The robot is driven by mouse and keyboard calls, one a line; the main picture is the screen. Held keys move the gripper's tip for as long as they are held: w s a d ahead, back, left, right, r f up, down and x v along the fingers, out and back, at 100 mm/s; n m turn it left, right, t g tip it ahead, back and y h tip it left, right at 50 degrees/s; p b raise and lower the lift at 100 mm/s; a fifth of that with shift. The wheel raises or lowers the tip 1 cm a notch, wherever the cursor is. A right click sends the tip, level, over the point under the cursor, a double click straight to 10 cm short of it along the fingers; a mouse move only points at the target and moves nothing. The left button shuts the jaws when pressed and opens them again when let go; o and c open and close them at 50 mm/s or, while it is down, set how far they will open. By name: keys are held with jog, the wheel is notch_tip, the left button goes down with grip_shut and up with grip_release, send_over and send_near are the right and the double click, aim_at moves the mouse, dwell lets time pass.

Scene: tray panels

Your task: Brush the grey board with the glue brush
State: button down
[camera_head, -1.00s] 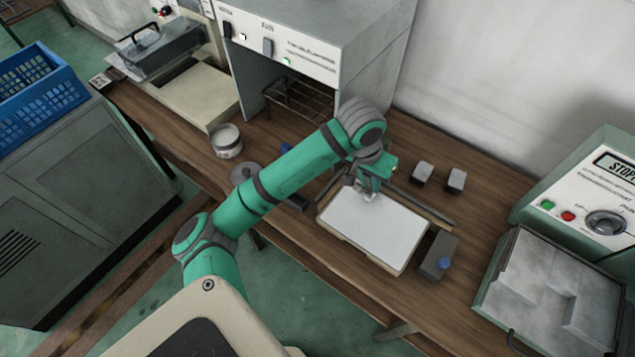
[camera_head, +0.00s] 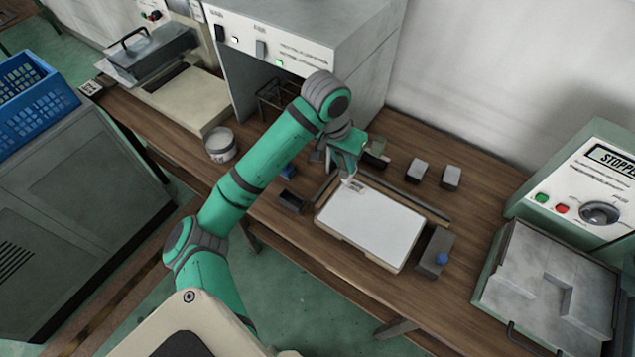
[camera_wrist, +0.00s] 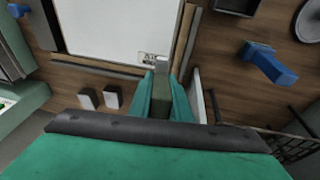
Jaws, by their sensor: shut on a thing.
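The board (camera_head: 368,228) is a pale grey, nearly white flat sheet lying on the bench, with a small printed label at its far left corner. My gripper (camera_head: 346,168) is over that corner, pointing down. In the wrist view my gripper (camera_wrist: 163,100) is shut on a flat grey-brown piece, which I take to be the glue brush (camera_wrist: 161,83). Its pale tip (camera_head: 347,181) is at the label corner; whether it touches the board is unclear. The board (camera_wrist: 115,25) fills the upper middle of the wrist view. No glue marks can be made out.
Wooden strips edge the board. Two small grey blocks (camera_head: 419,170) stand behind it, and a dark block with a blue knob (camera_head: 437,252) is to its right. A dark open box (camera_head: 291,201) and a round can (camera_head: 220,143) are left. A press machine (camera_head: 550,290) stands far right.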

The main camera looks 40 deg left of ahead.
jog(key=shift+w+d+v, duration=0.1)
jog(key=shift+w+v, duration=0.1)
jog(key=shift+v, duration=0.65)
jog(key=shift+w+d+v, duration=0.1)
jog(key=shift+w+v, duration=0.1)
jog(key=shift+v, duration=0.65)
jog(key=shift+w+v, duration=0.15)
jog(key=shift+v, duration=0.65)
jog(key=shift+r, duration=0.15)
